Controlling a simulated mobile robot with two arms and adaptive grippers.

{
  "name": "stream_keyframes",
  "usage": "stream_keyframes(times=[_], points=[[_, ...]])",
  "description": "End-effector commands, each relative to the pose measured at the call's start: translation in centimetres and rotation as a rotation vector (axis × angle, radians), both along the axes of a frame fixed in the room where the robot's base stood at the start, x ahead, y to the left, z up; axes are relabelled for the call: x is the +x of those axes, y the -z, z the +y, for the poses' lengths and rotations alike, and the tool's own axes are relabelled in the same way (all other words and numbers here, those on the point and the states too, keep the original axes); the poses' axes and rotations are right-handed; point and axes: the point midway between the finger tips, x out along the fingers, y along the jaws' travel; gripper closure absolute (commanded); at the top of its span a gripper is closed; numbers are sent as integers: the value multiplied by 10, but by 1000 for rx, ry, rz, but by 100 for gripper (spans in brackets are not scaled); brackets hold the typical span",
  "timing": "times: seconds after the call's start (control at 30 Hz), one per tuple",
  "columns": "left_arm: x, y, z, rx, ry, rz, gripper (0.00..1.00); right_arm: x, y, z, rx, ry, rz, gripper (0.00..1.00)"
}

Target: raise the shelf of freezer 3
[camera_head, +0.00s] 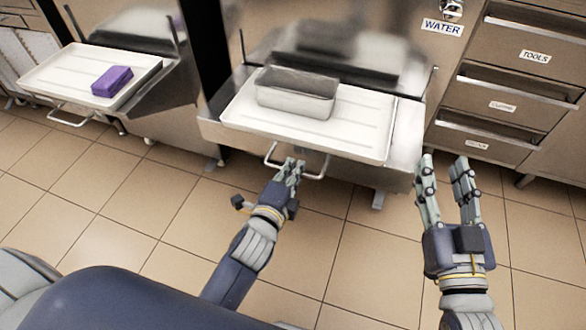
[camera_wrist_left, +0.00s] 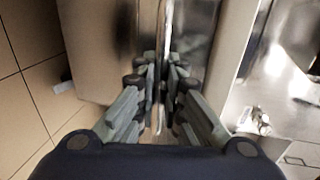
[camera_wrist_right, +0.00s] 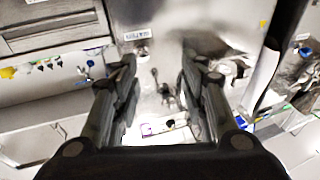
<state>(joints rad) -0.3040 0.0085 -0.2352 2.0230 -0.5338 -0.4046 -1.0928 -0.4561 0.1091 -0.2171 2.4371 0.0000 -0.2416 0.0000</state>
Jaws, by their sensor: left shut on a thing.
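The shelf (camera_head: 378,146) of the nearer freezer is a white tray on a steel support, with a steel bar handle (camera_head: 313,176) under its front edge. No number shows on the freezer. In the left wrist view the handle (camera_wrist_left: 161,60) runs between the closed fingers (camera_wrist_left: 160,85). A grey metal pan (camera_head: 290,102) stands on the shelf. My right gripper (camera_head: 445,168) is open and empty, in the air right of the shelf. Its fingers also show apart in the right wrist view (camera_wrist_right: 158,75).
Another freezer at the left has a white shelf (camera_head: 60,75) with a purple block (camera_head: 112,81) on it. A drawer cabinet (camera_head: 505,95) with labels stands at the right, next to a "WATER" label (camera_head: 442,27). The tiled floor (camera_head: 130,200) in front is clear.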

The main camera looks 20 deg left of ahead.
Motion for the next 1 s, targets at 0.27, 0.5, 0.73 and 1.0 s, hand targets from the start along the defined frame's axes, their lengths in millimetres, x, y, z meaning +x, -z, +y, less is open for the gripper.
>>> stream_keyframes(times=[0.27, 0.5, 0.73, 1.0], points=[[1, -15, 0, -1, 2, -7, 100, -2, 49, -8, -67, 16, 257, 60], [0, -24, 0, -1, 2, -7, 100, -17, 91, -18, -121, 30, 478, 60], [0, -32, 0, -1, 2, -7, 100, -42, 127, -30, -171, 44, 690, 60], [0, -43, 0, -1, 2, -6, 100, -82, 162, -45, -227, 60, 945, 60]])
